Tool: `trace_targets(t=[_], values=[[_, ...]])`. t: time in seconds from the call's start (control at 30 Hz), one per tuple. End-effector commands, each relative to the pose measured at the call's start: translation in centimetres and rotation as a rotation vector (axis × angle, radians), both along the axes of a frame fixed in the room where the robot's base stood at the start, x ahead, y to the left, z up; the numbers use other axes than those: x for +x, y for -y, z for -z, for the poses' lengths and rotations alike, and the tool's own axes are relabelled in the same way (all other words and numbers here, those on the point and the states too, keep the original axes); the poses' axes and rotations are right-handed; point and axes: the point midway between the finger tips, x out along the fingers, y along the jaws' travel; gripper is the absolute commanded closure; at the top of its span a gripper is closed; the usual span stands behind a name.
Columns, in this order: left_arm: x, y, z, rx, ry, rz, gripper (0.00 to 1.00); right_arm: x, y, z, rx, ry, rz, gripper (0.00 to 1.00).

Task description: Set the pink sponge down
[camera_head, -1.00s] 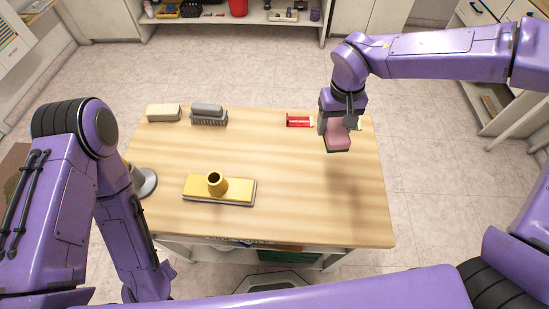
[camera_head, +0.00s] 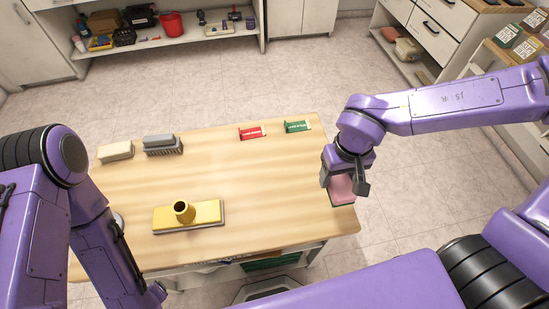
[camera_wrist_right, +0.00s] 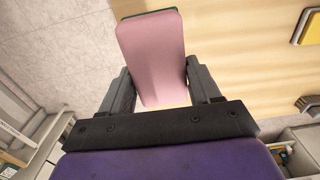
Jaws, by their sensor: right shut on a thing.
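The pink sponge (camera_head: 341,189) has a dark green underside and is at the right edge of the wooden table (camera_head: 270,190). My right gripper (camera_head: 346,178) is shut on it. In the right wrist view the pink sponge (camera_wrist_right: 153,55) sits between the two fingers (camera_wrist_right: 160,88), with the table to its right and floor to its left. I cannot tell whether the sponge touches the tabletop. My left arm comes in at the left of the head view, and its gripper does not show clearly.
A beige block (camera_head: 115,151) and a grey brush (camera_head: 162,145) stand at the back left. A red card holder (camera_head: 251,132) and a green one (camera_head: 297,126) stand at the back. The table's middle is clear.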

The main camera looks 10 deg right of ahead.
Motion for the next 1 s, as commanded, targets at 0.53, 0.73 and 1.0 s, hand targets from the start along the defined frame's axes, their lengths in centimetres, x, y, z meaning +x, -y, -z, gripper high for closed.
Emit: trace_targets(t=[0.53, 0.73, 1.0], values=[[0.0, 0.0, -0.6, 0.0, 0.0, 0.0, 0.31, 9.9, 0.6, 5.2, -0.004, -0.005, 0.0, 0.66], [0.0, 0.0, -0.9, 0.0, 0.0, 0.0, 0.31, 12.6, 0.6, 8.3, -0.003, -0.002, -0.001, 0.66], [0.0, 0.0, -1.2, 0.0, 0.0, 0.0, 0.31, 14.0, 0.7, 11.6, -0.003, -0.004, -0.002, 0.66]])
